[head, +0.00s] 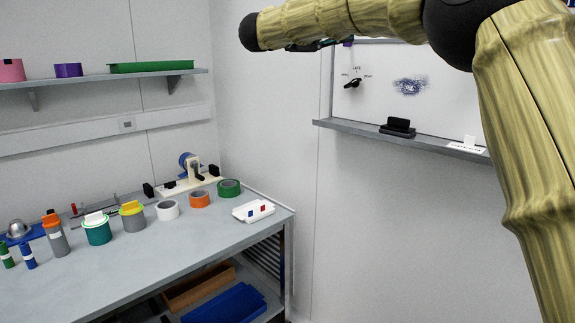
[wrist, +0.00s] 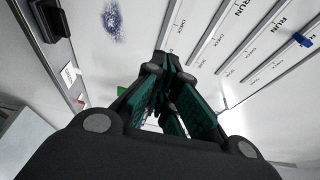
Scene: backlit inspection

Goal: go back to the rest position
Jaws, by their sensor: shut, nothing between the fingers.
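My gripper (wrist: 162,62) shows in the wrist view with its dark fingers and green pads close together, shut and empty. In the head view only a small dark part of it (head: 315,45) shows below my wood-patterned arm at the top; the arm hides the rest. It is raised in front of the whiteboard (head: 450,95), well above the workbench (head: 185,245). I cannot tell its exact distance from the board.
A ledge (head: 345,125) under the whiteboard holds a black eraser-like block (head: 397,127) and a white card (head: 469,142). A shelf (head: 100,78) hangs at left.

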